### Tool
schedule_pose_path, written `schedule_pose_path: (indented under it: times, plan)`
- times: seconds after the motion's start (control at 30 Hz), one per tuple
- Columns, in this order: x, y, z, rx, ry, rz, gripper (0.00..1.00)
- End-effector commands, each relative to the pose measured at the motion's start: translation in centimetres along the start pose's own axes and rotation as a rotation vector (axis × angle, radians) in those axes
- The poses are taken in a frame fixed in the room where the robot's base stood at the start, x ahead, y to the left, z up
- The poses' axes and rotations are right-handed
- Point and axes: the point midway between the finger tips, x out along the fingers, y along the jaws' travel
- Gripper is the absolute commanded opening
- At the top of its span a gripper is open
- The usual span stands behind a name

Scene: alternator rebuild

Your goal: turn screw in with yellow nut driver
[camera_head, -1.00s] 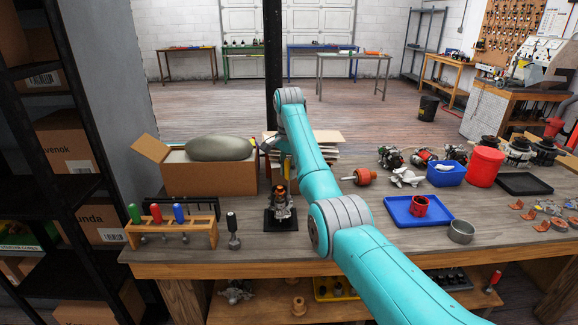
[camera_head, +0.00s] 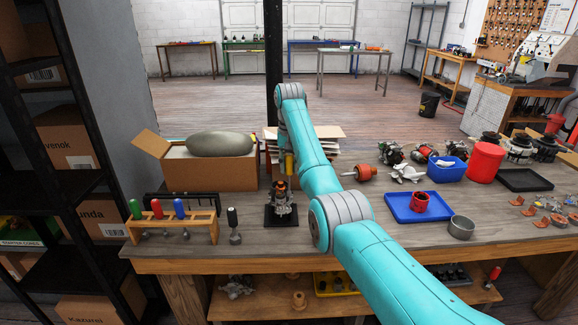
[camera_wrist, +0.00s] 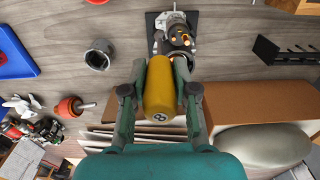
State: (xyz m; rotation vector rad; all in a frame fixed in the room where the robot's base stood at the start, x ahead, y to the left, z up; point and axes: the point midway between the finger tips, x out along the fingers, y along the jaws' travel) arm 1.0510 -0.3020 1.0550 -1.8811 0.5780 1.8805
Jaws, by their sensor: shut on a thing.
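The yellow nut driver (camera_wrist: 159,92), marked 8 on its handle end, is held in my gripper (camera_wrist: 160,66) in the wrist view. The fingers are shut on both sides of the handle. In the head view the yellow handle (camera_head: 289,164) is upright, partly beside my arm. The alternator assembly (camera_head: 281,199) stands on a black base plate (camera_head: 270,222); in the wrist view the assembly (camera_wrist: 179,38) lies just beyond the driver, with copper-coloured parts on top. The driver's tip is hidden behind its handle, and I cannot make out the screw or any contact.
A rack (camera_head: 208,228) with green, red and blue-handled drivers stands at left, beside a black-handled tool (camera_head: 233,224). A cardboard box (camera_head: 212,175) holding a grey-green object is behind.

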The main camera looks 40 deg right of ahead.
Motion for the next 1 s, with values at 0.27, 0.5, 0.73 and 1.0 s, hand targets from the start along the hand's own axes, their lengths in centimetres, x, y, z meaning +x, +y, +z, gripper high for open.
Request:
schedule_pose_path:
  times: [0.27, 0.5, 0.73, 1.0]
  plan:
    - [-0.03, 0.05, -0.01, -0.319, 0.000, 0.000, 0.00]
    - [-0.03, 0.08, -0.01, -0.597, 0.000, 0.000, 0.00]
    - [-0.03, 0.11, -0.01, -0.778, -0.001, 0.000, 0.00]
    - [-0.03, 0.11, -0.04, -0.964, -0.001, 0.000, 0.00]
